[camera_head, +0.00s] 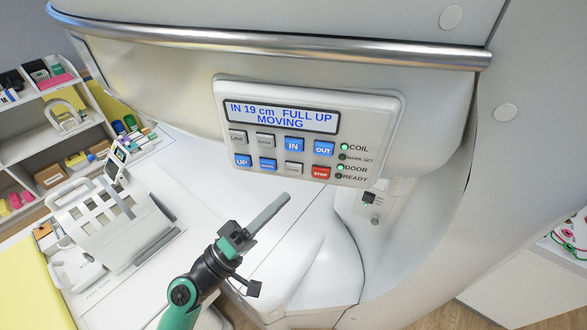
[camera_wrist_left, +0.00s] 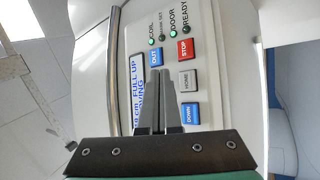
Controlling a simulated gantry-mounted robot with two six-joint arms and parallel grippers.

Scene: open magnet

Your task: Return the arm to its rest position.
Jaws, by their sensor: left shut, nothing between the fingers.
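My left gripper (camera_head: 284,198) is shut and empty, in front of and below the control panel (camera_head: 385,103) on the white magnet housing. It shows apart from the panel in the head view. In the left wrist view, the shut fingers (camera_wrist_left: 160,80) point toward the panel's buttons and cover part of them. The panel's display (camera_head: 280,117) reads "IN 19 cm FULL UP MOVING". The COIL (camera_head: 344,147) and DOOR (camera_head: 341,168) lights are green; MARK SET and READY are dark. My right gripper is not in view.
A white coil frame (camera_head: 95,205) stands on the white table left of my arm. Shelves (camera_head: 40,130) with boxes and bottles are at the far left. A metal rail (camera_head: 270,43) runs along the housing above the panel. A yellow surface (camera_head: 30,290) lies at the lower left.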

